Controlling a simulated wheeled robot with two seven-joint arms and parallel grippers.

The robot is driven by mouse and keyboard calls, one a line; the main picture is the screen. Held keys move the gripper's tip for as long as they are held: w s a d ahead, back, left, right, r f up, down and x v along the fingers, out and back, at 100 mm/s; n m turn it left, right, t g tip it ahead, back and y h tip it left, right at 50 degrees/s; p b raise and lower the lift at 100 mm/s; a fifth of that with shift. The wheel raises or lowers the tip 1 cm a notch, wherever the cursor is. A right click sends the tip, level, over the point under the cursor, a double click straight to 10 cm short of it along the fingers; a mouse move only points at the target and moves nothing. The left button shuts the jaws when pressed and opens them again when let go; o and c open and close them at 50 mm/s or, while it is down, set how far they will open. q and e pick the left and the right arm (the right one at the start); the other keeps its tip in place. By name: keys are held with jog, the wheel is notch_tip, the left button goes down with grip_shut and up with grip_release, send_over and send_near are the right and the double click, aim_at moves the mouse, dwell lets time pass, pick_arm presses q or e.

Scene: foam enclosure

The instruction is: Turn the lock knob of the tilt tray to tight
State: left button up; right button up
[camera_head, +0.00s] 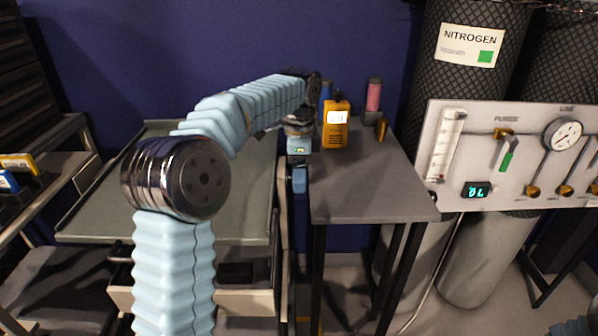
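The tilt tray (95,215) is a wide grey tray with a raised rim, on a frame at the left. My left arm crosses over it, hiding much of its middle and back. My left gripper (299,178) points down at the tray's right side, in the gap between the tray and the grey side table. Its fingers look small and close together, and I cannot tell whether they are open or hold anything. I cannot make out the lock knob; it may be hidden by the gripper. Only a piece of my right arm shows at the bottom right corner.
A gas panel (515,155) with valves and a gauge stands farther right. A shelf rack (30,215) is at the left.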

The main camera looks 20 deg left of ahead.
pick_arm(q)
notch_tip(320, 180, up, 12)
jog(key=shift+s, duration=0.15)
dwell(0.6)
dwell(0.4)
